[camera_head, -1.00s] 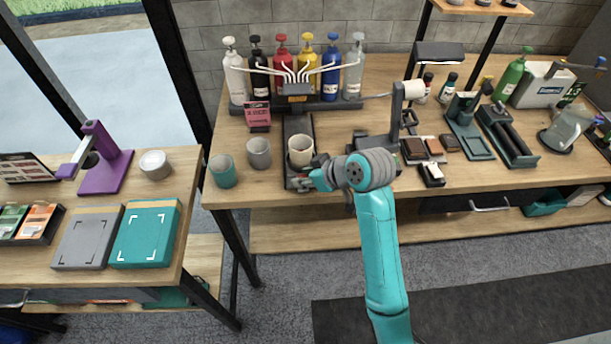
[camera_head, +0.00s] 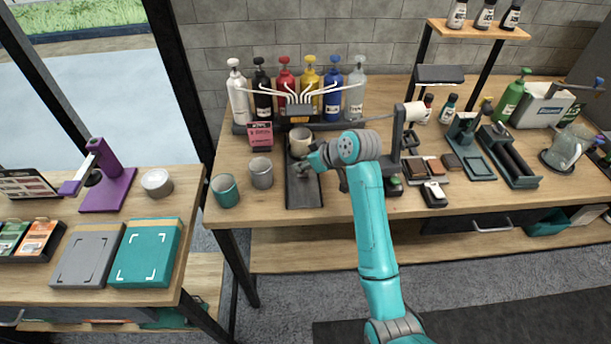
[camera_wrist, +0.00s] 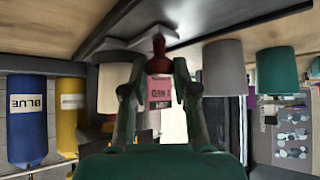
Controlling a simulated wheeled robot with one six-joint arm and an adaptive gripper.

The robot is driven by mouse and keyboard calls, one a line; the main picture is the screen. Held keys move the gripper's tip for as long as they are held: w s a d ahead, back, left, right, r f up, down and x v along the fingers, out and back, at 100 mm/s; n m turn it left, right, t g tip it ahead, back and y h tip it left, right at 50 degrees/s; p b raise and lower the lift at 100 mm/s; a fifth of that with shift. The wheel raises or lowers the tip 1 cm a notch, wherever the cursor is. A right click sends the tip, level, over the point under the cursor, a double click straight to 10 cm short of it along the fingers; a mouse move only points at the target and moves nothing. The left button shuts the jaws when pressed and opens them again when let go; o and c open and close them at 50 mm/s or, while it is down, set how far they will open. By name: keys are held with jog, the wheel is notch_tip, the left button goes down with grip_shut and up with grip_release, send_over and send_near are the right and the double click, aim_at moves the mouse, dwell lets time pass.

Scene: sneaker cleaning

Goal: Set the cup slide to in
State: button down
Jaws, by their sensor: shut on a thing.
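The cream cup (camera_head: 301,146) stands upright at the back of the dark cup slide track (camera_head: 304,196), just below the dispenser nozzle block (camera_head: 299,110). My gripper (camera_head: 305,168) is at the front of the cup, low over the track, and is shut on the cup slide's handle. In the wrist view my gripper (camera_wrist: 158,82) has a dark red knob-like part (camera_wrist: 158,45) between and beyond its fingertips. The cream cup (camera_wrist: 112,88) shows beside the left finger there. My wrist hides part of the carriage and handle in the head view.
A grey cup (camera_head: 261,173) and a teal cup (camera_head: 225,190) stand left of the track. Several pump bottles (camera_head: 333,82) line the back. A pink sign (camera_head: 261,136) stands left of the cream cup. A roll stand (camera_head: 398,140) is close right of my arm.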

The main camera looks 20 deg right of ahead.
jog(key=shift+w, duration=0.25)
jog(key=c, duration=0.9)
grip_release()
jog(key=shift+c, duration=0.2)
jog(key=v, duration=1.2)
jog(key=shift+d, duration=0.1)
